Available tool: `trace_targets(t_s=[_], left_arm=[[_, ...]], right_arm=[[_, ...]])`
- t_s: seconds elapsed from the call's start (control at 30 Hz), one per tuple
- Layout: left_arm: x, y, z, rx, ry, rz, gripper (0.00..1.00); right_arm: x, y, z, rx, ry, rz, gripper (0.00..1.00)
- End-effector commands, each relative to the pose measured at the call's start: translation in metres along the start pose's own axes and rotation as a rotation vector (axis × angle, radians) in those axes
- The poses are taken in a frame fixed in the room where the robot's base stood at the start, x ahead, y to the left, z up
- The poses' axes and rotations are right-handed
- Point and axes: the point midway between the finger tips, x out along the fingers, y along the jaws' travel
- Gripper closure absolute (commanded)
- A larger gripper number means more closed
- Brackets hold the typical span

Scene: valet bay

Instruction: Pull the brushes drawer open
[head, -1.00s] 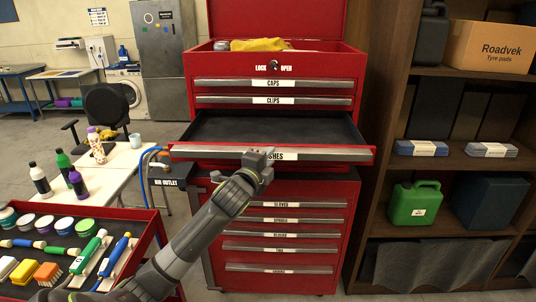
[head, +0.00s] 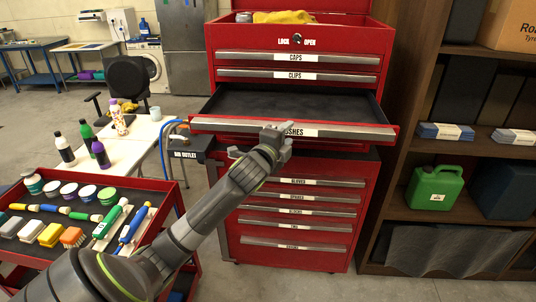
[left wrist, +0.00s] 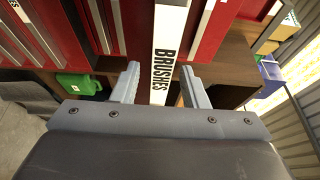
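The brushes drawer (head: 350,131) of the red tool cabinet stands pulled out, and its dark interior looks empty. Its pale front strip carries a label, partly hidden by my gripper in the head view. The label reads BRUSHES on the strip in the left wrist view (left wrist: 168,50). My left gripper (head: 282,131) is at the middle of this strip. In the left wrist view, its fingers (left wrist: 160,70) are apart, one on each side of the strip, with gaps showing. Whether they touch it I cannot tell. My right gripper is not in view.
The caps drawer (head: 330,58) and clips drawer (head: 340,76) above are shut, as are several drawers below. A red tray (head: 160,195) of brushes and jars stands at left. A wooden shelf (head: 440,215) with a green can (head: 434,188) stands close at right.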

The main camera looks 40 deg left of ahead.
Motion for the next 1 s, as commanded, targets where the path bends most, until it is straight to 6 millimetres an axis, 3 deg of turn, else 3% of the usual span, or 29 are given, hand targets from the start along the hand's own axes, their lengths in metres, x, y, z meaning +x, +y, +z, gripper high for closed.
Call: trace_targets(t_s=[0.7,1.0], left_arm=[[-0.129,0.004,0.001,0.006,0.000,0.005,0.60],[-0.160,0.002,0.001,0.002,0.000,0.004,0.60]], right_arm=[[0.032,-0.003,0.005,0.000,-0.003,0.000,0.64],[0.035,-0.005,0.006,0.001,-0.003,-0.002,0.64]])
